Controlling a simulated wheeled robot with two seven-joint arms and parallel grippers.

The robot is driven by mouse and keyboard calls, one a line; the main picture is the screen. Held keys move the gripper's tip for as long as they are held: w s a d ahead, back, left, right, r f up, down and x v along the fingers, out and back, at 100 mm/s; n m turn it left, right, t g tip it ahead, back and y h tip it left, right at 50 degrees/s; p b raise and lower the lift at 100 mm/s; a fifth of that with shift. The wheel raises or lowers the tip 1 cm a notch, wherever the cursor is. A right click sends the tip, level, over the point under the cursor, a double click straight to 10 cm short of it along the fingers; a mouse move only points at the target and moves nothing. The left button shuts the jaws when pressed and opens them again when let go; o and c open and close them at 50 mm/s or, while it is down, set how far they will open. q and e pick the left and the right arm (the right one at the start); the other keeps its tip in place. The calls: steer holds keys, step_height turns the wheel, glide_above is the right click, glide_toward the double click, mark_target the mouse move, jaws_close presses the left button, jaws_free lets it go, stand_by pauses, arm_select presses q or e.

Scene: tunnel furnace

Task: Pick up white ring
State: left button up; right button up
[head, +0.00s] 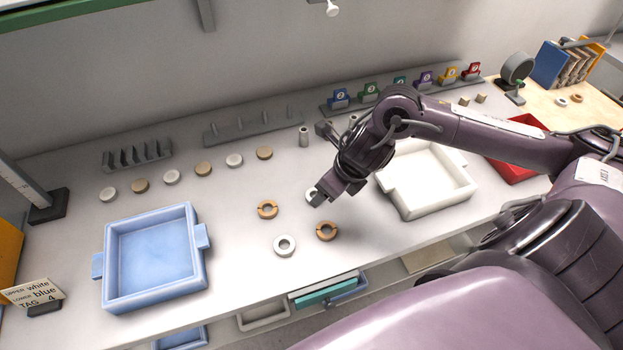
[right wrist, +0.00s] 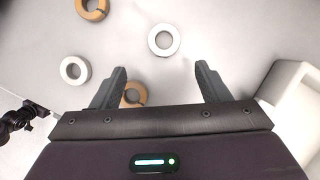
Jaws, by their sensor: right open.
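Two white rings lie flat on the bench among two brown rings. One white ring (head: 308,194) is partly hidden by my right gripper (head: 322,195) in the head view. In the right wrist view this white ring (right wrist: 152,40) lies just beyond the fingertips, between their lines and apart from them. The other white ring (head: 284,254) lies nearer the front edge and shows at left in the right wrist view (right wrist: 64,72). My right gripper (right wrist: 160,75) is open, with nothing held. My left gripper does not show.
Brown rings (head: 260,210) and (head: 319,232) lie close by; one shows near the left finger in the wrist view (right wrist: 127,97). A white tray (head: 405,206) stands right of the gripper, a blue tray (head: 203,263) at left. Small discs line the back. Bench between rings and blue tray is clear.

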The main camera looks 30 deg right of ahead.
steer(key=shift+w+a+f, duration=0.15)
steer(key=shift+w+f, duration=0.05)
steer(key=shift+f, duration=0.35)
steer(key=shift+w+f, duration=0.25)
steer(key=shift+f, duration=0.05)
steer(key=x, duration=0.2)
steer(key=p+x, duration=0.1)
steer(key=x, duration=0.1)
steer(key=shift+w+d+f, duration=0.1)
steer(key=shift+w+d, duration=0.15)
steer(key=shift+w, duration=0.25)
steer(key=shift+w+f, duration=0.1)
steer(key=shift+f, duration=0.15)
arm_select(q)
steer(key=shift+s+r, duration=0.2)
steer(key=shift+r, duration=0.6)
arm_select(e)
steer(key=c, duration=1.1)
steer(key=shift+r, duration=0.1)
steer(key=shift+c, duration=0.2)
